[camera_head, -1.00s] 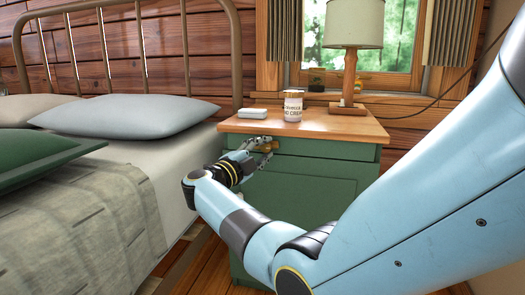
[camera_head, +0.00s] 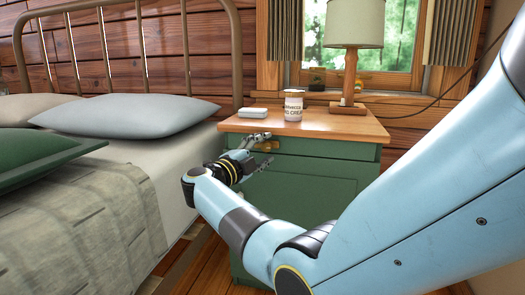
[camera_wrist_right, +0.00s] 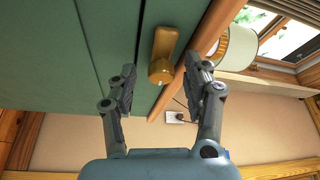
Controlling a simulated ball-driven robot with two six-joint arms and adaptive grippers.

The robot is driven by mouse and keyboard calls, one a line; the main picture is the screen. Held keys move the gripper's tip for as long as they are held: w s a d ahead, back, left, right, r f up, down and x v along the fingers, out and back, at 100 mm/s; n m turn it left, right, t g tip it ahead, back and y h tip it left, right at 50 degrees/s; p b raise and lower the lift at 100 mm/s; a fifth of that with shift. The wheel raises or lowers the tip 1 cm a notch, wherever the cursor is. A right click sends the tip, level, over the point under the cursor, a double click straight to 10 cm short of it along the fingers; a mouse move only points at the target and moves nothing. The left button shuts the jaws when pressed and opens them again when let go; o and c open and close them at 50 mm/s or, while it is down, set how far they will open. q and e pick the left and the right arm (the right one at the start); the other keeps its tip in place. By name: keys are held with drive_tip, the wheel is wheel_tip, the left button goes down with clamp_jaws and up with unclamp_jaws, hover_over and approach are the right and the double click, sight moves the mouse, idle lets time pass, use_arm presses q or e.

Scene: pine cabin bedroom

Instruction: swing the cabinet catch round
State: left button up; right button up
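The cabinet (camera_head: 310,190) is a green bedside unit with a wooden top. Its catch (camera_head: 266,146) is a small golden-brown piece at the upper front, partly hidden by my fingers in the head view. In the right wrist view the catch (camera_wrist_right: 163,52) is a short bar with a thicker rounded end, standing off the green front (camera_wrist_right: 85,50). My right gripper (camera_head: 266,149) is open at the catch. In the wrist view its fingertips (camera_wrist_right: 160,80) stand apart on either side of the catch, with gaps visible on both sides. My left gripper is out of view.
A bed (camera_head: 80,215) with pillows lies close on the left. A wall socket (camera_wrist_right: 175,117) shows in the wrist view.

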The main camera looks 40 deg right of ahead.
drive_tip(key=v, duration=0.7)
drive_tip(key=shift+a, duration=0.2)
drive_tip(key=shift+s, duration=0.1)
